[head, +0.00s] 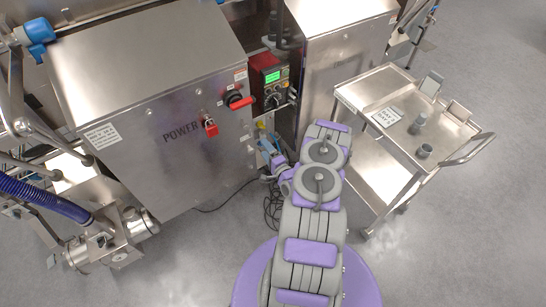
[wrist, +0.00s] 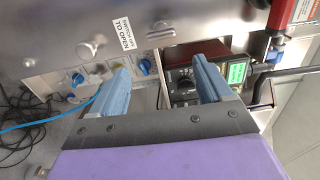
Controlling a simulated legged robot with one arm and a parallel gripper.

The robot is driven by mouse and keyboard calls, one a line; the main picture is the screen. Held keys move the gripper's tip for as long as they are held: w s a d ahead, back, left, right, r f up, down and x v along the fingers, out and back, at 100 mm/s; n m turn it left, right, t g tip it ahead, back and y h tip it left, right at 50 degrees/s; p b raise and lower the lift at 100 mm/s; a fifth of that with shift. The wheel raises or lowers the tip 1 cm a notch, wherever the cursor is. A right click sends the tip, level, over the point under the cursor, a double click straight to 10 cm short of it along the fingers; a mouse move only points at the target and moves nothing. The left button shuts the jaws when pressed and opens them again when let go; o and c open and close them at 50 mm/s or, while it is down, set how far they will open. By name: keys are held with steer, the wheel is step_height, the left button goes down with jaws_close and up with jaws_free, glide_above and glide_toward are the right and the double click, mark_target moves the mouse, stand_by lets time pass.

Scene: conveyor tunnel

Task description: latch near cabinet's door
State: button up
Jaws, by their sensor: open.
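The near cabinet (head: 150,110) is a steel box marked POWER, with a red padlock (head: 209,125) and a red-handled switch (head: 238,101) on its front. In the wrist view a steel panel (wrist: 180,25) fills the top, with a round metal knob (wrist: 87,48) and a "TO OPEN" label (wrist: 122,34). I cannot tell for sure which fitting is the latch, or whether the door is fully closed. My gripper (head: 268,146) is by the cabinet's lower right edge. Its blue fingers (wrist: 162,80) are apart and empty, just below the panel edge.
Blue knobs (wrist: 145,67) sit behind the fingers. A red control box with a green screen (head: 272,77) stands between the two cabinets. A steel cart (head: 385,83) with cups is at right. Black cables (head: 272,205) lie on the floor. Open floor is at lower right.

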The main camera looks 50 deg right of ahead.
steer(key=shift+p+v, duration=0.5)
steer(key=shift+v, duration=2)
